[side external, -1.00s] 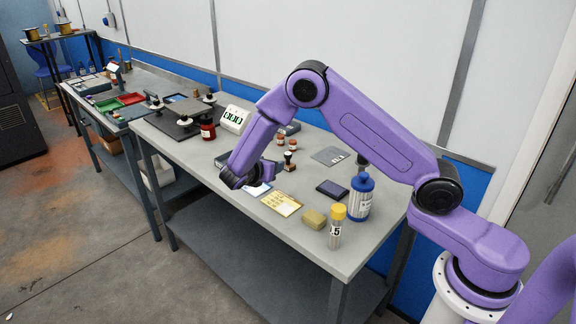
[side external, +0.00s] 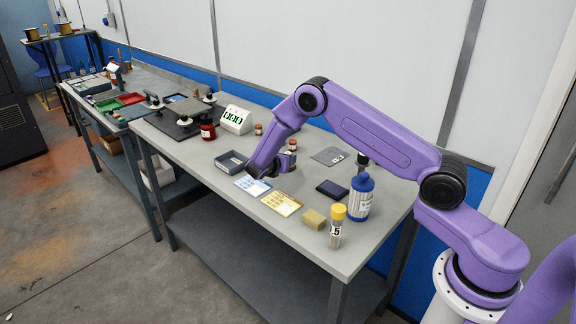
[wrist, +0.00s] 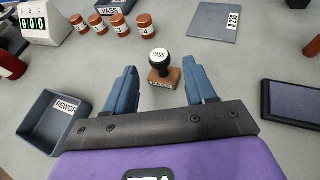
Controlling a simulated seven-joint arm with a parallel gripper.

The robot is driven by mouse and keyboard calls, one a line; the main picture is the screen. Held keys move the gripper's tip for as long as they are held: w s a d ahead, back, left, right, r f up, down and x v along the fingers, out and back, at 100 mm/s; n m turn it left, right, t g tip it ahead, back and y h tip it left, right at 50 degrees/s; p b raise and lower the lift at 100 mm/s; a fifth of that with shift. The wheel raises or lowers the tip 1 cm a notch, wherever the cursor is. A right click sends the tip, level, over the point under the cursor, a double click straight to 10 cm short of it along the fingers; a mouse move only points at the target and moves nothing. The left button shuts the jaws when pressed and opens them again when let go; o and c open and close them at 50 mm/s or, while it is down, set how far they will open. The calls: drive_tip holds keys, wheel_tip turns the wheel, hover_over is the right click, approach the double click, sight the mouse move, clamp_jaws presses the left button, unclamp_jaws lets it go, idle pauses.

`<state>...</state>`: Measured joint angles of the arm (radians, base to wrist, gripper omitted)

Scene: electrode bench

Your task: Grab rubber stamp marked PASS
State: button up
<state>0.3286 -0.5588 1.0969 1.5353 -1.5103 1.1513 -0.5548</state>
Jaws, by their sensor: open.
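The rubber stamp marked PASS (wrist: 160,68) stands upright on the bench in the wrist view. It has a black knob with a white PASS label and a brown base. My gripper (wrist: 164,82) is open and empty, with one blue finger on each side of the picture and the stamp just beyond and between the fingertips. I cannot tell whether either finger touches it. In the side view my gripper (side external: 262,174) is low over the bench and the arm hides the stamp.
A blue REWORK tray (wrist: 50,122) lies left of my gripper, and a dark ink pad (wrist: 292,103) lies right. Several small brown jars (wrist: 121,25) stand behind the stamp, near a PASS tray (wrist: 112,6). A grey plate (wrist: 211,20) lies at the back right.

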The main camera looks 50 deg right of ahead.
drive_tip(key=shift+x, duration=2.6)
drive_tip(key=shift+r, duration=0.2)
clamp_jaws()
